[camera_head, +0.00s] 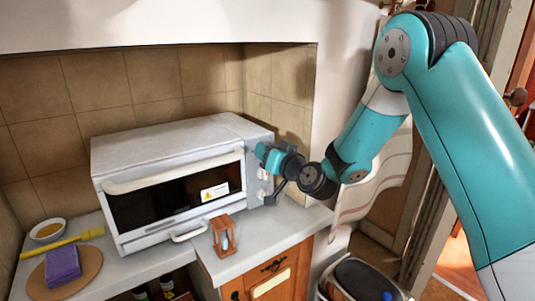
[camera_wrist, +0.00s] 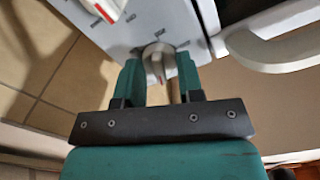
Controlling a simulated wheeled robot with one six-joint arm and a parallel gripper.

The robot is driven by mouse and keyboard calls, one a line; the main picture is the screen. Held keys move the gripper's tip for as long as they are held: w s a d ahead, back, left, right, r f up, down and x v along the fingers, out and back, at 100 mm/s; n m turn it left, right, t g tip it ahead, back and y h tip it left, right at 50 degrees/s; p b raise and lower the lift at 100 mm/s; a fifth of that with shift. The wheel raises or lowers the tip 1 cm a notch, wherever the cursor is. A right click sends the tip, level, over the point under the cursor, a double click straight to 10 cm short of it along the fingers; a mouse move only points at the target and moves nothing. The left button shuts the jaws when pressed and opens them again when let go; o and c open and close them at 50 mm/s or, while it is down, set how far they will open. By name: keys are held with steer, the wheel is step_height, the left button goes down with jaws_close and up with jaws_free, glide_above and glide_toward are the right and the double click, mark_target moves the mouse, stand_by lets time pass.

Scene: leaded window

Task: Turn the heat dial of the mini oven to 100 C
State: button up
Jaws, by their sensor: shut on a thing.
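The white mini oven (camera_head: 170,150) stands on the counter, door closed, with dials on the panel at its right. My gripper (camera_head: 262,155) is at the upper part of that panel. In the wrist view, my gripper's two teal fingers (camera_wrist: 158,70) are shut on a light grey dial (camera_wrist: 156,52), one on each side. This dial has a small red mark, partly between the fingers. A second dial (camera_wrist: 106,8) with a red pointer shows at the top edge. Printed marks surround the held dial, but they are too small to read, so its setting cannot be told.
The oven door handle (camera_wrist: 270,55) is close to the fingers on the right in the wrist view.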

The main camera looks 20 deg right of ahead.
steer(key=shift+d+f+m+p, duration=0.1)
steer(key=shift+m+p, duration=0.2)
steer(key=shift+m, duration=2.1)
steer(key=shift+d+m+p, duration=0.1)
steer(key=shift+m+p, duration=0.15)
steer(key=shift+m, duration=2.15)
steer(key=o, duration=0.9)
steer(key=b+v, duration=1.7)
steer(key=shift+s, duration=0.2)
